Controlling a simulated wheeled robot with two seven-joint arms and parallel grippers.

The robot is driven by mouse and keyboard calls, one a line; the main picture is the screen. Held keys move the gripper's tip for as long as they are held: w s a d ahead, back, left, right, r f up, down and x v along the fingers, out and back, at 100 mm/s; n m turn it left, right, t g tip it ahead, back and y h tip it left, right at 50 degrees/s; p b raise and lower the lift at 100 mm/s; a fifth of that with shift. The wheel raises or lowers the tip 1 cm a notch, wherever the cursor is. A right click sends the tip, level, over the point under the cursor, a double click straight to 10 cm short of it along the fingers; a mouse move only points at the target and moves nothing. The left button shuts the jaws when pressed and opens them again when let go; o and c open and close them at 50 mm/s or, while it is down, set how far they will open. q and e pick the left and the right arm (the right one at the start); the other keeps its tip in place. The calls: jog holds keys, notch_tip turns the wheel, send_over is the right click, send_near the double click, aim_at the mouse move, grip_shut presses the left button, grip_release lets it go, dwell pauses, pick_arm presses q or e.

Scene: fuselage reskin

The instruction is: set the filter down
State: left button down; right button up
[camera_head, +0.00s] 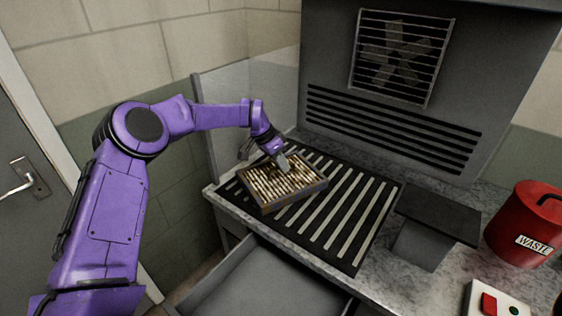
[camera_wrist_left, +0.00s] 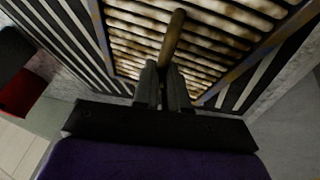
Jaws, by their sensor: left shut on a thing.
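The filter (camera_head: 272,188) is a square, box-framed panel with dirty cream pleats. It is at the left end of the striped black grate on the bench, turned at an angle to the slots. Whether its underside touches the grate I cannot tell. My left gripper (camera_head: 284,166) is over the filter's far right part. In the left wrist view the gripper (camera_wrist_left: 165,88) is shut on a brown bar-like handle (camera_wrist_left: 173,35) that runs over the pleats of the filter (camera_wrist_left: 220,40). My right gripper is not in view.
The slotted grate (camera_head: 345,215) is clear right of the filter. A grey hood with a fan grille (camera_head: 400,55) stands behind. A dark-topped block (camera_head: 435,215), a red waste bin (camera_head: 527,225) and a button box (camera_head: 492,300) are at right. An open drawer (camera_head: 265,285) is below the front edge.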

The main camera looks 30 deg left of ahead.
pick_arm(q)
jog(key=c, duration=1.2)
grip_release()
jog(key=shift+f, duration=0.1)
jog(key=b+v, duration=0.2)
jog(key=v, duration=1)
jog(key=shift+a+b, duration=0.1)
jog(key=shift+b, duration=0.3)
